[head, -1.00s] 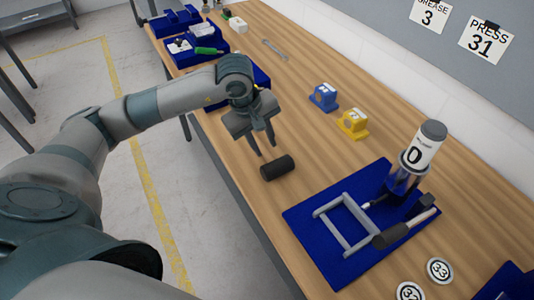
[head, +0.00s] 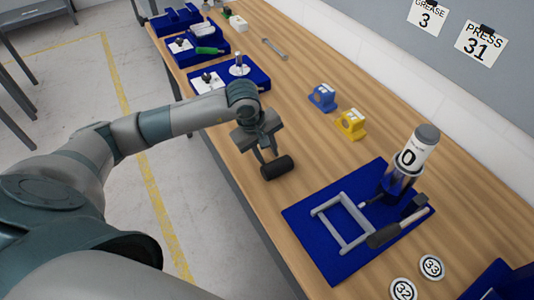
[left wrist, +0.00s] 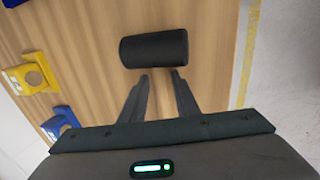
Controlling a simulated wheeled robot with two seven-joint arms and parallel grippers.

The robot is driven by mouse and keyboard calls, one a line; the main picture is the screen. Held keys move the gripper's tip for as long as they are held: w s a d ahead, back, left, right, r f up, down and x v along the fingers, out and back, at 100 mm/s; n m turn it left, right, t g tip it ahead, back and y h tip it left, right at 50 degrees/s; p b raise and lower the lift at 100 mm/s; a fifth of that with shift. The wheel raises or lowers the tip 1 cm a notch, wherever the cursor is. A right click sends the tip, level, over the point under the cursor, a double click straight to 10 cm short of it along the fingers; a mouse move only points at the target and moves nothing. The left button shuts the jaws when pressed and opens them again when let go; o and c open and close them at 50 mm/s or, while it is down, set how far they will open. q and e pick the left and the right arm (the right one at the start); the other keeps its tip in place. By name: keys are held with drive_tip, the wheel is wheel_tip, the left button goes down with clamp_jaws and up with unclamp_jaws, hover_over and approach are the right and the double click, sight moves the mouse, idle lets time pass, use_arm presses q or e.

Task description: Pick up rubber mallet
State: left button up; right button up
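A short black cylinder (head: 277,167), which looks like the rubber mallet's head, lies on its side on the wooden table. My left gripper (head: 265,158) is low over the table, right at the black cylinder's far left side. I cannot tell whether the tips touch the cylinder. My right gripper is not in view.
A blue mat (head: 310,243) holds a grey frame (head: 326,228), a labelled cylinder (head: 408,160) and a black-ended tool (head: 384,236). Blue (head: 322,97) and yellow (head: 351,124) blocks stand near the wall. Blue trays (head: 257,79) lie farther back. Wood around the black cylinder is clear.

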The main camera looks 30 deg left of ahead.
use_arm(q)
clamp_jaws()
drive_tip(key=shift+r, duration=0.1)
drive_tip(key=shift+w+r+b, duration=0.1)
drive_tip(key=shift+r+b, duration=0.5)
drive_tip(key=shift+r, duration=0.15)
wheel_tip(320, 180, up, 2)
drive_tip(key=shift+r+b, duration=0.1)
drive_tip(key=shift+b, duration=0.6)
drive_tip(key=s+d+r+b, duration=0.1)
drive_tip(key=d+r+b, duration=0.1)
drive_tip(key=d, duration=0.3)
drive_tip(key=s+d+r+b, duration=0.1)
drive_tip(key=d+r+b, duration=0.1)
drive_tip(key=d+r, duration=0.3)
drive_tip(key=shift+d, duration=0.75)
